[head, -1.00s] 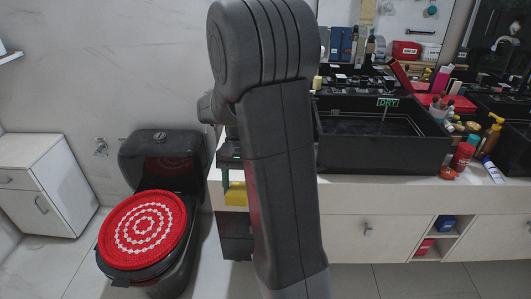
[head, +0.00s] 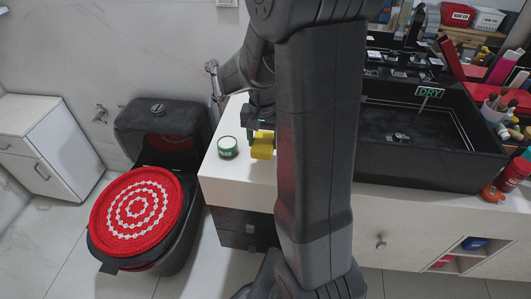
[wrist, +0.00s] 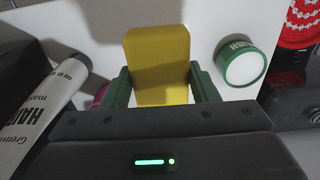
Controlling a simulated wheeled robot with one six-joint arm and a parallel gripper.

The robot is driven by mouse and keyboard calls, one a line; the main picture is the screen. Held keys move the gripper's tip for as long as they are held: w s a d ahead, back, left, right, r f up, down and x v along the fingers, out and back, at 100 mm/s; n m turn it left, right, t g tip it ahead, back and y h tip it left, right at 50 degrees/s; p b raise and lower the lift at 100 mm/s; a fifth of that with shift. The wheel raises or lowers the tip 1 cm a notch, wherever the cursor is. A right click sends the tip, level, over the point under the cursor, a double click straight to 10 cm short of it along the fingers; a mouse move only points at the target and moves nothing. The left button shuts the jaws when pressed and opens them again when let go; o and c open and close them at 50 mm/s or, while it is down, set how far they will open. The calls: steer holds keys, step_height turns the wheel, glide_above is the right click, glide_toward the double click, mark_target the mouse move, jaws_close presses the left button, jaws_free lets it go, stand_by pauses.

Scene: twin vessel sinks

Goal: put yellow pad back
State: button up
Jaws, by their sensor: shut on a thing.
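The yellow pad (head: 262,149) is in my gripper (head: 258,128), over the left end of the white counter (head: 230,177). I cannot tell whether the pad touches the counter. In the wrist view, the yellow pad (wrist: 158,58) stands between the two green fingers of my gripper (wrist: 161,86), which are shut on it, and it reaches well beyond their tips. In the head view my arm hides part of the counter to the right of the pad.
A round green tin (head: 228,147) stands left of the pad; it also shows in the wrist view (wrist: 240,60). A white tube (wrist: 50,103) lies on the other side. The black sink marked DRY (head: 430,140) is to the right. A red-covered toilet (head: 137,212) is left of the counter.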

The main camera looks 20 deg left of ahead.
mark_target(264, 162)
step_height(264, 162, down, 6)
steer(key=shift+r+b, duration=0.1)
steer(key=shift+b, duration=0.25)
steer(key=o, duration=1.2)
step_height(264, 162, up, 12)
steer(key=shift+r+p, duration=0.1)
steer(key=shift+p, duration=0.75)
